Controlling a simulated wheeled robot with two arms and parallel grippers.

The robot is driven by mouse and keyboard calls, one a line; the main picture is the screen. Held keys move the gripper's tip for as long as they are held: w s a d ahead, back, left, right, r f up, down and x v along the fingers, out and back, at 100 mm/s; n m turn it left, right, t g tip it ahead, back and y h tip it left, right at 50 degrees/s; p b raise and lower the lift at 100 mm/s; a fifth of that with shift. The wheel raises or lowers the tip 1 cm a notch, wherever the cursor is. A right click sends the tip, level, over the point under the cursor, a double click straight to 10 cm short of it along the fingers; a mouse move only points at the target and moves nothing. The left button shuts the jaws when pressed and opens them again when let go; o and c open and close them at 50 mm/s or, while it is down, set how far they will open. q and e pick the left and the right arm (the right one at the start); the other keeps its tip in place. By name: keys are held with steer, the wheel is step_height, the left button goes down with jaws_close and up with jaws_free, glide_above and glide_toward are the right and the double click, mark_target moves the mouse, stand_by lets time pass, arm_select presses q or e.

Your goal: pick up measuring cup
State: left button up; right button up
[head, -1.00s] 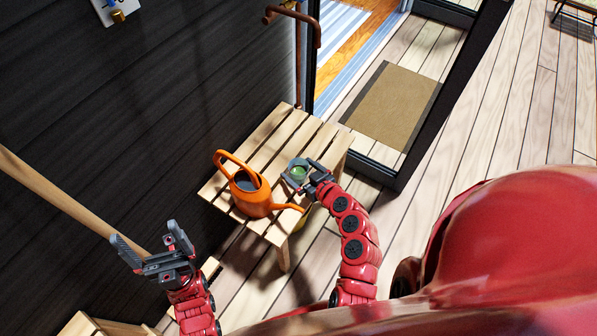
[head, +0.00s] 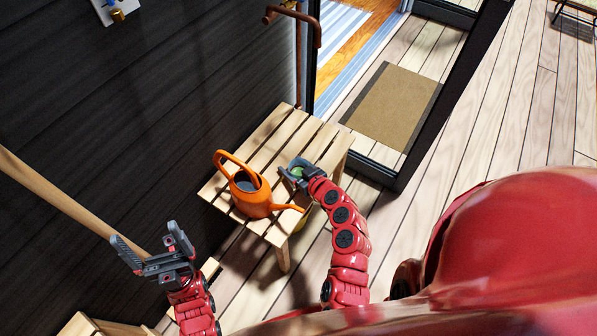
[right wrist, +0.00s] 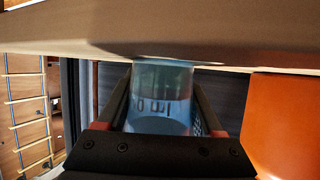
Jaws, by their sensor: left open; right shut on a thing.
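The measuring cup (head: 299,165) is a small clear cup with a greenish inside, at the right part of the slatted wooden table (head: 262,147) in the head view. In the right wrist view the cup (right wrist: 160,100) looks bluish and transparent, with dark markings, and sits between the two fingers. My right gripper (head: 295,176) is shut on it; the gripper and forearm hide part of the cup. I cannot tell if the cup touches the table. My left gripper (head: 152,252) is open and empty at the lower left, away from the table.
An orange watering can (head: 250,193) stands on the table just left of the cup, its spout toward my right arm. A dark wall (head: 150,110) runs along the left. A doormat (head: 391,105) lies in the doorway behind.

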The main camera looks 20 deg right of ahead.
mark_target(294, 161)
steer(key=shift+r, duration=0.2)
steer(key=shift+r+p, duration=0.6)
steer(key=shift+r, duration=0.9)
steer(key=shift+s+r, duration=0.15)
steer(key=s+d+r+b, duration=0.1)
steer(key=s+d, duration=0.1)
steer(key=s, duration=1.3)
steer(key=shift+s+d+r, duration=0.15)
steer(key=shift+s+d, duration=0.05)
steer(key=shift+d, duration=0.1)
